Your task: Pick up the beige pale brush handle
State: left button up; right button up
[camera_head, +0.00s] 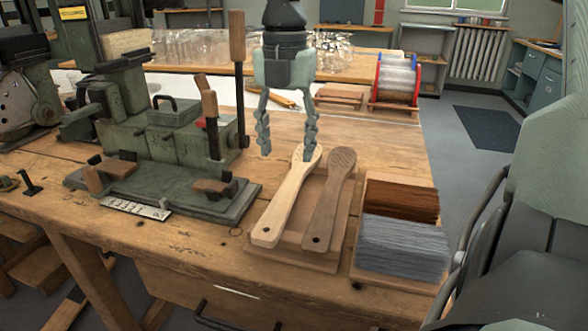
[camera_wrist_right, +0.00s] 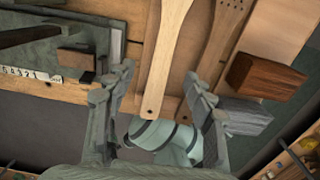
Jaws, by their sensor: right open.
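The beige pale brush handle (camera_head: 284,207) lies on a shallow wooden tray (camera_head: 302,257) near the front of the workbench, its wide end pointing away from me. It also shows in the right wrist view (camera_wrist_right: 163,62), where it runs between the fingers. A darker brown handle (camera_head: 327,203) lies beside it on the right. My right gripper (camera_head: 287,148) points down with its fingers spread, near the wide end of the beige handle. It is open and empty; in the head view one fingertip overlaps the wide end, and I cannot tell if they touch. My left gripper is not in view.
A green tufting machine (camera_head: 165,140) with upright wooden-gripped levers stands left of the tray. A divided box holds brown bristles (camera_head: 402,200) and grey bristles (camera_head: 403,247) on the right. A wire spool (camera_head: 396,82) and glass jars (camera_head: 200,48) stand behind.

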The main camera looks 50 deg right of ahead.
aim_at(288, 188)
jog(key=f, duration=0.4)
jog(key=s+f, duration=0.1)
jog(key=f, duration=0.1)
jog(key=shift+a+f+p, duration=0.3)
jog(key=shift+p, duration=0.05)
jog(key=shift+f, duration=0.25)
jog(key=shift+w, duration=0.1)
jog(key=c, duration=0.5)
grip_shut()
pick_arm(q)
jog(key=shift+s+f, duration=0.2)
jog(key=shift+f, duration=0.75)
